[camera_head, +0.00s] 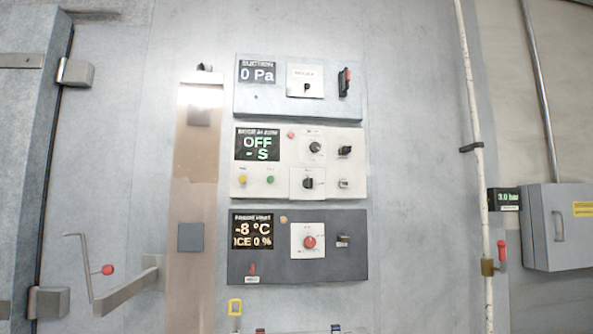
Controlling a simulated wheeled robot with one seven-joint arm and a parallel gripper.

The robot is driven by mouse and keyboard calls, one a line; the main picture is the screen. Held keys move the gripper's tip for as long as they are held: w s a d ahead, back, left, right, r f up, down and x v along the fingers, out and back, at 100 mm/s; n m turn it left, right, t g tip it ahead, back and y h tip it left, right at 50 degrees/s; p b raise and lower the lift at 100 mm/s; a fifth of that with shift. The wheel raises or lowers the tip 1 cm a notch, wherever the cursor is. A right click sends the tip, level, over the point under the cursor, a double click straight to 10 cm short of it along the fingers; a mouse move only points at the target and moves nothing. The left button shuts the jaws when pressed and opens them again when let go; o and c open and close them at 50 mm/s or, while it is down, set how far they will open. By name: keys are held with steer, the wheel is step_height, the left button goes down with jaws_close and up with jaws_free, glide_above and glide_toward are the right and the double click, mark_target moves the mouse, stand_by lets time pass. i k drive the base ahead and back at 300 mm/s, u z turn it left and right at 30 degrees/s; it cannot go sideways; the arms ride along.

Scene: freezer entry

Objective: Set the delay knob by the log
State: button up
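No label can be read clearly enough to tell which knob is the delay knob. The middle light-grey panel (277,192) has a display (257,145) reading "OFF" and "- S". Right of the display are a round black knob (315,147) and, lower, another black knob (308,183) on a white plate. The top panel (270,104) reads "0 Pa" and has a small black knob (306,88) on a white plate. I cannot make out a log sheet. My gripper is not recognisable in view.
The dark lower panel (290,270) shows -8 °C and ICE 0 %, with a red knob (310,242). Black levers and small buttons sit near the knobs. A bent handle (90,270) stands out at left. A pipe (474,130) and grey box (560,230) are at right.

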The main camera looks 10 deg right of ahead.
mark_target(315, 146)
steer(key=u, duration=1.85)
steer(key=k, duration=1)
steer(key=z, duration=0.7)
steer(key=i, duration=1.35)
steer(key=z, duration=0.2)
